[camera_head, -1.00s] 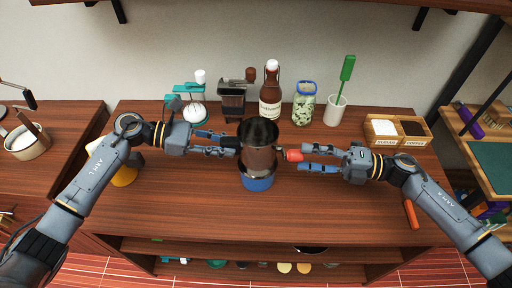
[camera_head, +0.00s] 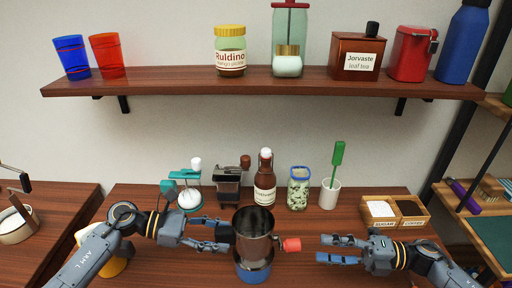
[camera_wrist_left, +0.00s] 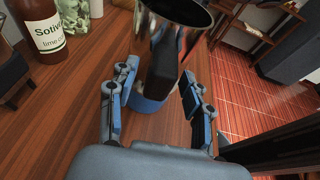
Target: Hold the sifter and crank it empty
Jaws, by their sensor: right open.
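The sifter (camera_head: 255,233) is a dark metal cup with a red crank knob (camera_head: 292,244) on its right side and a dark handle on its left. It stands upright over a blue base (camera_head: 253,272) on the wooden counter. Its inside looks dark; contents cannot be made out. My left gripper (camera_head: 222,236) is open at the handle; in the left wrist view the dark handle (camera_wrist_left: 161,66) stands between its spread fingers, with gaps visible. My right gripper (camera_head: 322,249) is open and empty, its fingertips a little right of the red knob and apart from it.
Behind the sifter stand a teal-topped device (camera_head: 188,190), a dark grinder (camera_head: 228,184), a brown bottle (camera_head: 265,185), a jar (camera_head: 298,190) and a white cup with a green brush (camera_head: 330,192). A wooden two-part box (camera_head: 394,211) is at right. A shelf (camera_head: 180,86) hangs above.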

